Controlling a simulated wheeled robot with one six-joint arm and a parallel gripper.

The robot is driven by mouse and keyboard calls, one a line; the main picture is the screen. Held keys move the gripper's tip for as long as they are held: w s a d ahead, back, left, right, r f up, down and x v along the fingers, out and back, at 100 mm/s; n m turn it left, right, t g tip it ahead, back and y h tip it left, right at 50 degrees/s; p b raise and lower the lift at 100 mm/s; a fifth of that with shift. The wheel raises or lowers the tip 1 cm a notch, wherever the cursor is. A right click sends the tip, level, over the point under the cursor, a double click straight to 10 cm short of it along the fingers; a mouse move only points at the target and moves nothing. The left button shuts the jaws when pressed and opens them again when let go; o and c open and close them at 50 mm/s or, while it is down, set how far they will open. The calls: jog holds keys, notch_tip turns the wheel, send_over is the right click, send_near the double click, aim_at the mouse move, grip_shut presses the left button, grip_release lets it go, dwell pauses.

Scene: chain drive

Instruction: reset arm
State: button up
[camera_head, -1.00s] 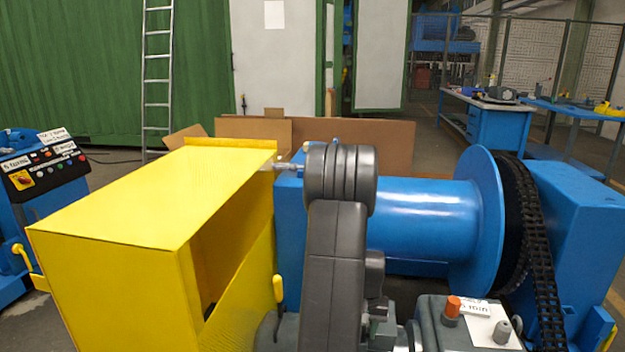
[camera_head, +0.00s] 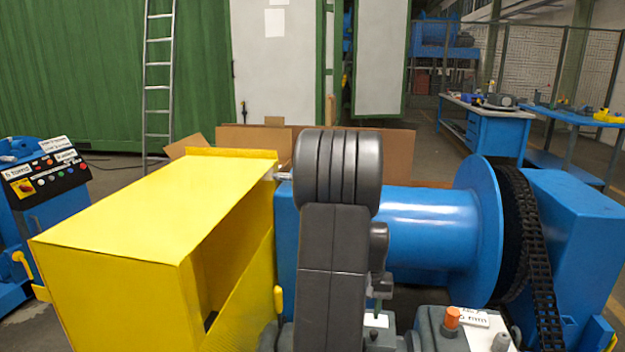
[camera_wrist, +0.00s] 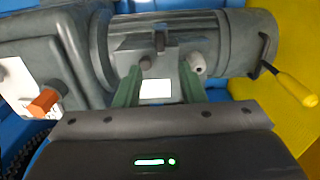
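My gripper (camera_wrist: 159,75) shows in the wrist view as two green fingers standing apart, with nothing between them. Behind them is a grey cylindrical motor-like unit (camera_wrist: 240,40) with a small white plate (camera_wrist: 156,89). I cannot tell how far the fingertips are from it. In the head view my dark grey arm (camera_head: 335,240) is folded up in the middle, in front of the blue drum (camera_head: 425,225). The black chain (camera_head: 540,270) runs over the wheel to the right of the drum.
A yellow guard box (camera_head: 110,290) stands close on the left of my arm. A grey control box with an orange button (camera_head: 452,317) is at lower right, also in the wrist view (camera_wrist: 44,101). A yellow-handled lever (camera_wrist: 295,88) sits at the wrist view's right. Workbenches (camera_head: 490,125) stand farther back.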

notch_tip(320, 180, down, 11)
jog(key=shift+f+b, duration=0.1)
jog(key=shift+b, duration=1.15)
jog(key=shift+f, duration=0.2)
jog(key=m, duration=0.5)
jog(key=shift+a+m+b, duration=0.15)
jog(key=shift+m+b, duration=0.15)
jog(key=shift+m, duration=0.1)
jog(key=m, duration=0.5)
jog(key=shift+w+r+m+b, duration=0.1)
jog(key=shift+w+m+b, duration=0.05)
jog(key=shift+m+b, duration=0.2)
